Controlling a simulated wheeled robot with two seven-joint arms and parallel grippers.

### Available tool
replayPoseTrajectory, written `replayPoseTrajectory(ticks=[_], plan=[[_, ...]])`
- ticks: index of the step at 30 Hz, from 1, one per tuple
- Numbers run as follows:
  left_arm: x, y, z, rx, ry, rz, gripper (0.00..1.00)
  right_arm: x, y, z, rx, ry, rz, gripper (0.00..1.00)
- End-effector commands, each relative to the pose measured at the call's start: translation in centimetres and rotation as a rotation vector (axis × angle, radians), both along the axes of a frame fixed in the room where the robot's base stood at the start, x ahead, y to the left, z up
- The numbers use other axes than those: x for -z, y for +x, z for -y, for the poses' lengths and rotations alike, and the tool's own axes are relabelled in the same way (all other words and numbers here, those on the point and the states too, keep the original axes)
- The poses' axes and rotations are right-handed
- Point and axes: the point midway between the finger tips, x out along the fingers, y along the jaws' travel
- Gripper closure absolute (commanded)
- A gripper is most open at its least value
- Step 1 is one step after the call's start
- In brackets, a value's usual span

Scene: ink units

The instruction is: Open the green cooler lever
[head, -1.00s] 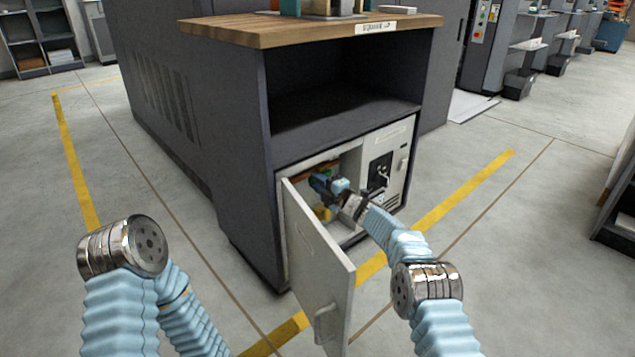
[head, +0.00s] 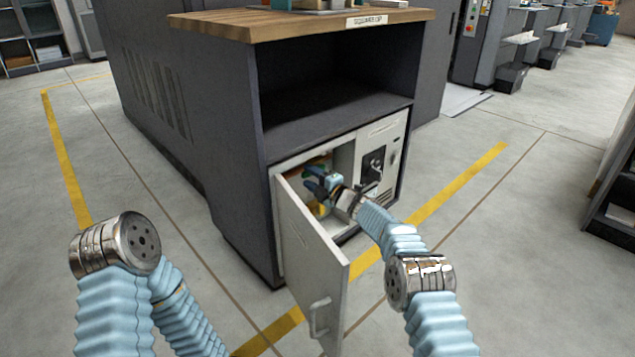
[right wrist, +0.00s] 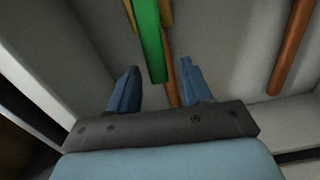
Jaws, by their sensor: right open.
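The green lever (right wrist: 149,42) shows in the right wrist view, hanging from the top edge just ahead of and between my fingers. My right gripper (right wrist: 159,65) is open and empty, its two blue fingers on either side of the lever's lower end, and I cannot tell whether they touch it. In the head view my right gripper (head: 315,182) reaches into the open compartment of the grey cabinet (head: 243,130).
The compartment's door (head: 312,262) stands open toward me, left of my right forearm. Copper pipes (right wrist: 290,48) run inside. A black switch panel (head: 374,163) is on the right of the compartment. A wooden top (head: 300,22) covers the cabinet.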

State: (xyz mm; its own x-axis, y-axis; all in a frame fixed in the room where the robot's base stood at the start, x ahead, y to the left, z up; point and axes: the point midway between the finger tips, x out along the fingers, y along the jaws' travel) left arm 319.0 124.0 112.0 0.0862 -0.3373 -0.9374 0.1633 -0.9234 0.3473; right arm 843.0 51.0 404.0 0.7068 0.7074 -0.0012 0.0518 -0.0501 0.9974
Motion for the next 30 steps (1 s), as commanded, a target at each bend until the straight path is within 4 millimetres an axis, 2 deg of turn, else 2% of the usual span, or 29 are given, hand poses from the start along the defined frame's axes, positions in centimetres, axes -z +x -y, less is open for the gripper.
replayPoseTrajectory(ticks=[8,22,30], plan=[[-0.5,0.0,0.0,0.000,0.000,-0.001,0.57,-0.2,-1.5,1.8,0.002,0.002,-0.004,0.51],[-1.5,-0.1,0.0,0.002,-0.001,-0.003,0.57,-0.1,-8.3,8.4,0.002,0.000,0.000,0.51],[-1.7,-0.1,0.0,0.002,-0.001,-0.003,0.57,0.0,-9.7,9.8,0.001,-0.001,-0.001,0.51]])
